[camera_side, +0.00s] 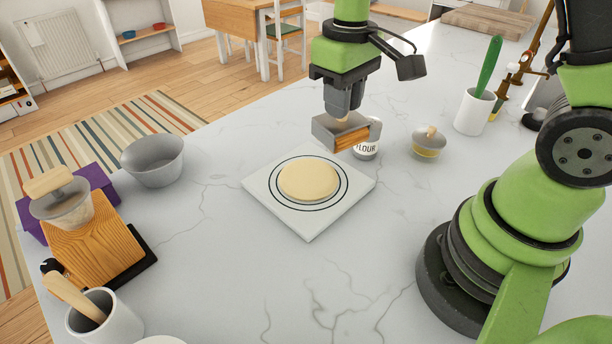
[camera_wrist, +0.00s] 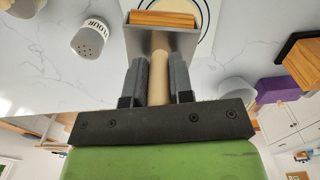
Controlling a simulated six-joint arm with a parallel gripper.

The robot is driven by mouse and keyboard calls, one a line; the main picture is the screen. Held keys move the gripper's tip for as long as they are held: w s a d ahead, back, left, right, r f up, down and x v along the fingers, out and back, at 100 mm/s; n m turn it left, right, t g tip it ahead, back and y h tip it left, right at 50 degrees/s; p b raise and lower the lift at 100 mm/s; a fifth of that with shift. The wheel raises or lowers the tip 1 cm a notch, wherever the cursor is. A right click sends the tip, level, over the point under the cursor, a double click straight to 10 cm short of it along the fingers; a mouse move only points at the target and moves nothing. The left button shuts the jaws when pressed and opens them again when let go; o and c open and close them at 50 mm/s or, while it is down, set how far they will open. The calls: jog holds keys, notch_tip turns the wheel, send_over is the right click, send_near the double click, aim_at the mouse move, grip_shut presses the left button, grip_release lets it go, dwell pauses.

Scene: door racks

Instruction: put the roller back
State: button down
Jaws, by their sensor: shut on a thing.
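My gripper (camera_side: 343,108) is shut on the pale wooden handle of the roller (camera_side: 352,136). The roller has a grey metal frame around an orange-brown wooden cylinder. It hangs in the air at the back right of the dough board, apart from the dough. In the wrist view, my gripper's two dark fingers (camera_wrist: 160,75) stand either side of the handle, and the roller's wood (camera_wrist: 165,18) shows beyond the metal frame. A flat round dough disc (camera_side: 308,180) lies on the white board (camera_side: 308,222) with printed rings.
A flour shaker (camera_side: 367,148) stands close behind the roller, with a lidded yellow jar (camera_side: 429,143) to its right. A grey bowl (camera_side: 153,161), a wooden block (camera_side: 95,245) and a white pot (camera_side: 105,322) stand at left. The counter between bowl and board is clear.

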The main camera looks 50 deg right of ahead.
jog(key=w+a+f+n, duration=0.2)
jog(key=a, duration=0.7)
jog(key=w+a+f+n, duration=0.1)
jog(key=a, duration=0.8)
jog(key=shift+a+f, duration=0.2)
jog(key=shift+f, duration=2.3)
jog(key=shift+a+f, duration=0.15)
jog(key=shift+f, duration=2.3)
jog(key=shift+f, duration=0.7)
jog(key=c, duration=1)
grip_release()
jog(key=shift+s, duration=0.1)
jog(key=shift+r, duration=0.15)
